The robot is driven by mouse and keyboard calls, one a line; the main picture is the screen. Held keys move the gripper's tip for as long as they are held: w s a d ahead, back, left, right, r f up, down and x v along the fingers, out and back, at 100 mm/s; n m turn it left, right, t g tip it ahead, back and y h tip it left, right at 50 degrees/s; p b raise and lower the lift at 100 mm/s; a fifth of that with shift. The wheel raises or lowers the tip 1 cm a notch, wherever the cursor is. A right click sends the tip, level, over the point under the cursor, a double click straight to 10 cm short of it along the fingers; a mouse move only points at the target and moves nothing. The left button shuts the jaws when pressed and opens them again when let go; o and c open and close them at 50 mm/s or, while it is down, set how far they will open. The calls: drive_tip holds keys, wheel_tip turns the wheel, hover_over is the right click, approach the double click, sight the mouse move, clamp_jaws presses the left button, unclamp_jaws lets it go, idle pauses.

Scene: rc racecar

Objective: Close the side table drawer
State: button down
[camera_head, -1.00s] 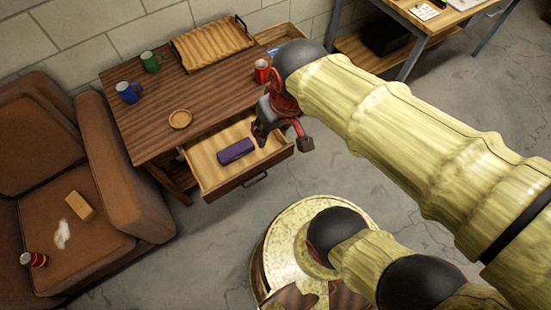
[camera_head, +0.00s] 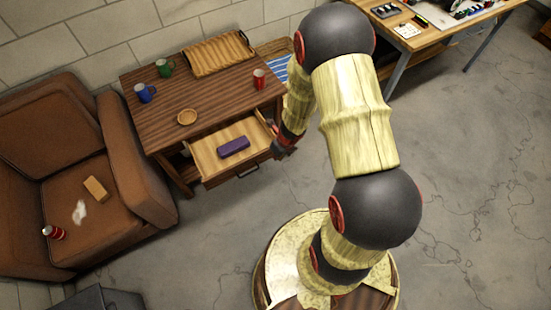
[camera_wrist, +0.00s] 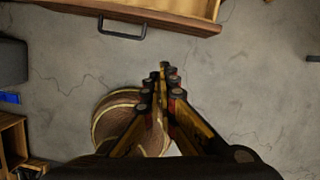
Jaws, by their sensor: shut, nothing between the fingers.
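The side table (camera_head: 215,100) is dark wood, and its drawer (camera_head: 208,162) is pulled open. A purple case (camera_head: 233,147) lies in the drawer. The drawer's dark handle (camera_head: 247,172) is on its front face. The drawer front (camera_wrist: 170,14) and handle (camera_wrist: 122,31) also show at the top of the wrist view. My gripper (camera_head: 284,153) hangs by the drawer's right front corner in the head view, partly hidden by my arm. In the wrist view my gripper (camera_wrist: 163,75) is shut and empty, pointing over bare floor, apart from the drawer front.
A brown armchair (camera_head: 140,160) stands close left. A workbench (camera_head: 440,30) is at back right. The right floor is clear.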

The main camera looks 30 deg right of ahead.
drive_tip(key=w+d+f+m+b, duration=0.1)
drive_tip(key=w+f+b, duration=0.3)
drive_tip(key=f, duration=0.5)
drive_tip(key=shift+w+d+f+m+h, duration=0.3)
drive_tip(key=shift+w+m, duration=0.5)
drive_tip(key=shift+w, duration=0.45)
